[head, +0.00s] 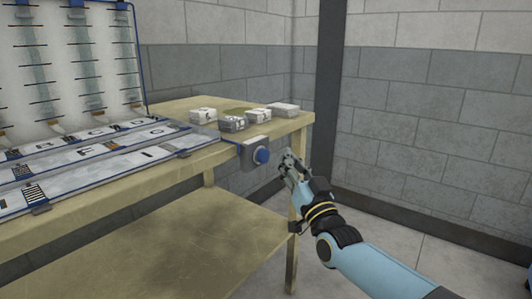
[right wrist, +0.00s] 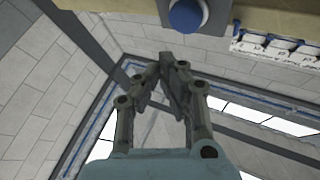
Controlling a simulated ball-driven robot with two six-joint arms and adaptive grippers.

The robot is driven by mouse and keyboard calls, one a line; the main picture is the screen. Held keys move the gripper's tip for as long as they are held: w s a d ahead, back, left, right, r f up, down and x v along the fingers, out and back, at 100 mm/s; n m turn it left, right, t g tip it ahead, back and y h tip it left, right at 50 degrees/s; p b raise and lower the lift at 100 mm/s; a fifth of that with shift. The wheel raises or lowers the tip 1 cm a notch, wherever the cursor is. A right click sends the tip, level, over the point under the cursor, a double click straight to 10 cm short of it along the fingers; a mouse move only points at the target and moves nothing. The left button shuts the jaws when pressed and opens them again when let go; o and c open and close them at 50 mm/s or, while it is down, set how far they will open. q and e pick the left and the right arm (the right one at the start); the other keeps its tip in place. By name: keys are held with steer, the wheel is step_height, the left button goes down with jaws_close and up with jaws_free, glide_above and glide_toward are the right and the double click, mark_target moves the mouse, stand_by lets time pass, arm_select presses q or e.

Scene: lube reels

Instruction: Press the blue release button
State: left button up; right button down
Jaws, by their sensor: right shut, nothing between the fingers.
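The blue release button (head: 261,156) sits on a grey box (head: 249,154) fixed to the front edge of the wooden table, near its right corner. My right gripper (head: 287,158) is shut and empty, a little to the right of the button and apart from it. My left gripper is in neither view.
Several small white blocks (head: 232,124) lie on the table (head: 185,104) behind the button. Labelled white panels (head: 110,152) and an upright board (head: 70,60) with blue edges fill the left. A dark post (head: 328,90) stands behind my right gripper. Floor at right is clear.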

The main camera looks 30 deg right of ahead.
steer(key=shift+s+d+p, duration=0.2)
steer(key=shift+s, duration=0.3)
steer(key=shift+s+d+p, duration=0.15)
steer(key=shift+s+d, duration=0.05)
steer(key=shift+s, duration=0.25)
stand_by(1.0)
steer(key=s+a+f+n+g+y, duration=0.1)
steer(key=s+f+g, duration=0.3)
steer(key=s+f, duration=0.6)
steer(key=s+a+f+g, duration=0.1)
steer(key=s+f+g, duration=0.3)
steer(key=f, duration=1.1)
steer(key=s+a+f+n+g+y, duration=0.1)
steer(key=s+f+g, duration=0.2)
steer(key=s+f, duration=0.75)
steer(key=s+a+f+g, duration=0.1)
steer(key=s+f+g, duration=0.2)
steer(key=s, duration=0.7)
steer(key=s+f+n+g, duration=0.1)
steer(key=s+f+g, duration=0.3)
steer(key=s+f, duration=0.4)
steer(key=s+a+f+n+g, duration=0.1)
steer(key=s+f+g, duration=0.2)
steer(key=s, duration=1)
step_height(320, 180, down, 2)
steer(key=shift+a+f+g, duration=0.2)
steer(key=shift+a+g, duration=0.15)
steer(key=shift+g, duration=0.05)
